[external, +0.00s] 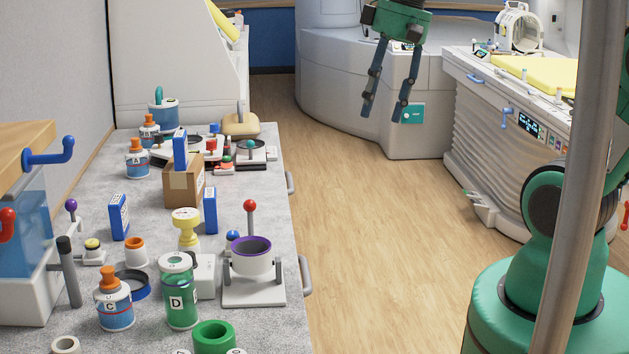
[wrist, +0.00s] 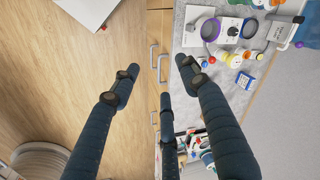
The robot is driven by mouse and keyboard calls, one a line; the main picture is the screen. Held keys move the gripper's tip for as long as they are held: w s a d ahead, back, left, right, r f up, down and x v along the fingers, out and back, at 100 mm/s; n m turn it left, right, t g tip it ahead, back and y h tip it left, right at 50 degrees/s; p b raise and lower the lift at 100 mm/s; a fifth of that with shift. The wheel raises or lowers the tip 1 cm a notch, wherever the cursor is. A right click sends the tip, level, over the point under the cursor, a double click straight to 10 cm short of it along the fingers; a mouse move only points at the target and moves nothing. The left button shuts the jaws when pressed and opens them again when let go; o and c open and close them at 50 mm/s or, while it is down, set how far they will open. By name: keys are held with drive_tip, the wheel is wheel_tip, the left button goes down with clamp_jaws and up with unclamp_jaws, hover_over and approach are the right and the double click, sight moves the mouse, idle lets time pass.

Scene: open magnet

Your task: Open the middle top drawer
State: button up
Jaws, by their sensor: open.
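The drawers are in the front of the long grey-topped counter (external: 225,295), which is seen almost edge-on. In the external view, one grey drawer handle (external: 305,276) is near the front and another handle (external: 291,183) is farther back. The wrist view shows wood-coloured drawer fronts with grey handles, including an upper handle (wrist: 153,56) and a lower handle (wrist: 154,118). I cannot tell which one is the middle top drawer. My gripper (external: 386,111) is open and empty, pointing down above the floor, right of the counter. Its dark fingers (wrist: 157,70) spread over the counter edge in the wrist view.
The counter top is crowded with bottles, a cardboard box (external: 183,187), a green jar (external: 181,300) and a purple-rimmed cup (external: 252,258). The wood floor (external: 370,250) beside the counter is clear. A white scanner bed (external: 505,140) stands at right.

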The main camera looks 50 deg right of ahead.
drive_tip(key=w+d+f+g+y, duration=0.1)
drive_tip(key=w+d+f+y, duration=0.2)
drive_tip(key=w+f, duration=0.3)
drive_tip(key=w+d+f+m+g+y, duration=0.15)
drive_tip(key=w+f, duration=0.25)
drive_tip(key=f, duration=0.4)
drive_tip(key=w+d+f+y, duration=0.3)
drive_tip(key=w+d+f, duration=0.15)
drive_tip(key=f, duration=0.25)
drive_tip(key=w+d+f+m+t+y, duration=0.1)
drive_tip(key=w+d+f+y, duration=0.1)
drive_tip(key=f, duration=0.4)
drive_tip(key=w+d+f+m+t+y, duration=0.1)
drive_tip(key=d+f+t+y, duration=0.15)
drive_tip(key=f, duration=0.45)
drive_tip(key=m+t, duration=0.2)
drive_tip(key=t, duration=0.1)
approach(306, 277)
drive_tip(key=shift+y, duration=0.4)
drive_tip(key=d, duration=0.2)
drive_tip(key=d+f, duration=0.1)
drive_tip(key=d, duration=0.2)
drive_tip(key=shift+w+d+f, duration=0.2)
drive_tip(key=shift+d+f, duration=0.15)
drive_tip(key=shift+a, duration=0.1)
drive_tip(key=shift+n, duration=0.25)
drive_tip(key=b+x, duration=0.1)
drive_tip(key=x, duration=1.2)
drive_tip(key=shift+w+a, duration=0.15)
drive_tip(key=shift+a, duration=0.15)
